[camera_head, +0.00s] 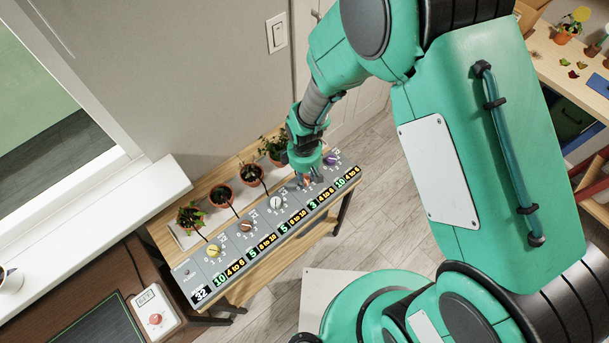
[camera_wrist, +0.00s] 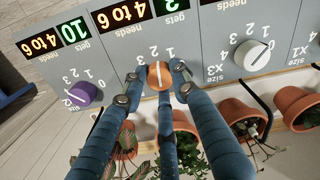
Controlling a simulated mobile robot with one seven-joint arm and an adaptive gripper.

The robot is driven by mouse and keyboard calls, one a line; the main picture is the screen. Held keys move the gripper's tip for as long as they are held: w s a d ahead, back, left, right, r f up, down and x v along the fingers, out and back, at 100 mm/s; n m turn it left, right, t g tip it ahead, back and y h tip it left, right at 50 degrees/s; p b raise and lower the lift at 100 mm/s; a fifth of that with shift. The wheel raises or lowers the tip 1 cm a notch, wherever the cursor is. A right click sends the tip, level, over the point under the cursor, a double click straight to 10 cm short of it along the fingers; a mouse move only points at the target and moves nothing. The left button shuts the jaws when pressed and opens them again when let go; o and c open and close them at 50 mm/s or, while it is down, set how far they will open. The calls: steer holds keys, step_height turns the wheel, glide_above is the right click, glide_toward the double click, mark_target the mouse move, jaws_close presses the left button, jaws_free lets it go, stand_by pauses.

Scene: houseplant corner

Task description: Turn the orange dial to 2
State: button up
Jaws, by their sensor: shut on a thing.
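The orange dial (camera_wrist: 160,75) is on the sloped grey panel (camera_wrist: 215,50), below the upside-down numbers in the wrist view. Its white line stands nearly upright in that view and points roughly at the 2. My gripper (camera_wrist: 158,77) has its blue fingers on both sides of the dial and is shut on it. In the head view my gripper (camera_head: 306,177) reaches down to the panel and hides most of this dial.
A purple dial (camera_wrist: 80,95) and a white dial (camera_wrist: 252,55) flank it. A brown dial (camera_head: 246,227) and a yellow dial (camera_head: 213,250) are farther along the panel. Potted plants (camera_head: 250,174) stand behind the panel, close to my fingers in the wrist view.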

mark_target(305, 179)
steer(key=shift+n, duration=0.6)
steer(key=o, duration=1.2)
steer(key=shift+c, duration=0.2)
steer(key=shift+r, duration=0.15)
step_height(305, 179, up, 12)
